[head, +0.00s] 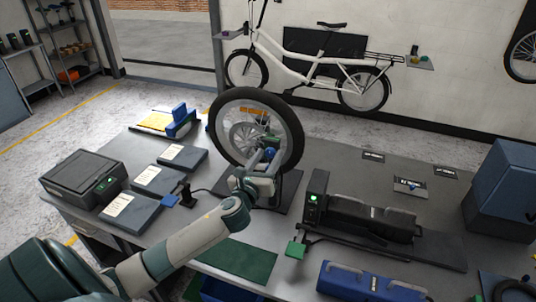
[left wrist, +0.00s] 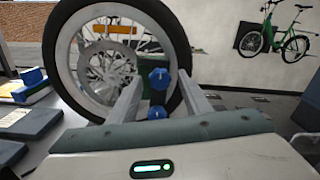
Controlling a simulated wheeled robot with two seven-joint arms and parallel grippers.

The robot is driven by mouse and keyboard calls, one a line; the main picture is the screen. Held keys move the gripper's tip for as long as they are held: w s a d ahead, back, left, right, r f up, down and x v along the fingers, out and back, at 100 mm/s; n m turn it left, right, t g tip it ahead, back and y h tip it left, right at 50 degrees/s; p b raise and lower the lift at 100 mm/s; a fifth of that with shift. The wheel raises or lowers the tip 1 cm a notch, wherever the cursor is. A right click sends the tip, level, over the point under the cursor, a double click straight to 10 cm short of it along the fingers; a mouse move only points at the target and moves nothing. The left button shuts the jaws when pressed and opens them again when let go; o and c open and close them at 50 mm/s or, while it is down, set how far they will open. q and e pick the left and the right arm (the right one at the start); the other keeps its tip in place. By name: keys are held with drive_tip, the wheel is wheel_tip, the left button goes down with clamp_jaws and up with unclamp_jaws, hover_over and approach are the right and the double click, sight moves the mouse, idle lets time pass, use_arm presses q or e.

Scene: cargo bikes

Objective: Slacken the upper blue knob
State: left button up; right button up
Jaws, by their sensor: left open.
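The upper blue knob (left wrist: 159,77) shows in the left wrist view in front of the wheel, between the finger ends. A lower blue knob (left wrist: 157,112) is below it, near the gripper's body. A blue knob (head: 269,153) shows in the head view just beyond the hand; I cannot tell which of the two it is. The wheel (head: 217,128) stands upright in a stand on the bench. My left gripper (head: 263,172) is open, its fingers pointing at the wheel's hub side; in the left wrist view its fingers (left wrist: 160,88) stand apart on both sides of the knobs. I cannot tell whether they touch. My right gripper is out of view.
Dark flat cases with paper labels (head: 155,180) and a black box (head: 83,180) lie left of the wheel. A black device with a green light (head: 316,200) stands to the right. A green mat (head: 238,259) and a blue case (head: 370,284) lie in front.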

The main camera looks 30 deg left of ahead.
use_arm(q)
drive_tip(key=shift+w, duration=0.2)
drive_tip(key=c, duration=1.1)
